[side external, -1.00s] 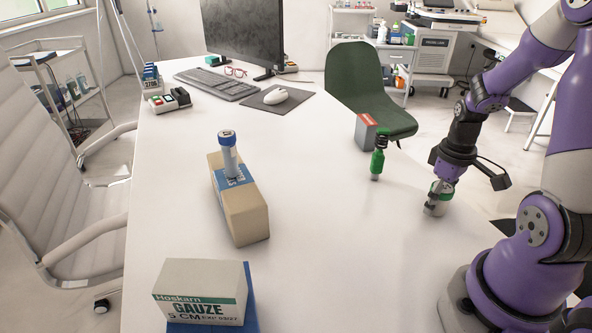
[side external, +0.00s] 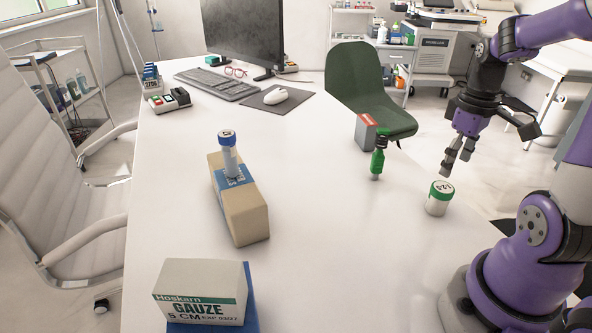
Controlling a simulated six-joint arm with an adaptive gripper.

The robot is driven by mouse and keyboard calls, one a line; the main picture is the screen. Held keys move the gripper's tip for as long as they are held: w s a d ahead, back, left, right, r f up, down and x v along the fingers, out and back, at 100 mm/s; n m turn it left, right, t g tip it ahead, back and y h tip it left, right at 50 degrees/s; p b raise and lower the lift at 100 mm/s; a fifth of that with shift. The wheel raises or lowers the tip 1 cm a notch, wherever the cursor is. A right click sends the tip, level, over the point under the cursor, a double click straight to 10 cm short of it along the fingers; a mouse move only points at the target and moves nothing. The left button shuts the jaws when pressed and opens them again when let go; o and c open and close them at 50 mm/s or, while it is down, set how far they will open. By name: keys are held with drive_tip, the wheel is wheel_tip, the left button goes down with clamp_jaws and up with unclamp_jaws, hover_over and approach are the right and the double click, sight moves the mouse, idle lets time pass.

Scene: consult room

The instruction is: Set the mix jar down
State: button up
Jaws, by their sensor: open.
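The mix jar (side external: 438,198) is a small white jar with a green-edged lid and dark marks on top. It stands upright on the white table (side external: 330,270) near the right edge, in front of my arm's base. My gripper (side external: 456,169) is open and empty. It hangs above and slightly right of the jar, with its fingers pointing down and clear of the lid.
A green bottle (side external: 378,157) and a grey box with a red top (side external: 365,132) stand left of the jar. A gauze box (side external: 201,291) lies in front. The table between is clear.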

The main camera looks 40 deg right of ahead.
drive_tip(key=w+a+r+t+h, duration=0.1)
drive_tip(key=w+a+r, duration=0.3)
drive_tip(key=a, duration=0.4)
drive_tip(key=shift+n+t, duration=0.4)
drive_tip(key=shift+t, duration=0.3)
drive_tip(key=a+r+t, duration=0.1)
drive_tip(key=a, duration=0.2)
drive_tip(key=a+r+t, duration=0.1)
drive_tip(key=a, duration=0.2)
drive_tip(key=a+r+t+y, duration=0.1)
drive_tip(key=a, duration=0.2)
drive_tip(key=shift+a, duration=0.3)
drive_tip(key=shift+c, duration=0.2)
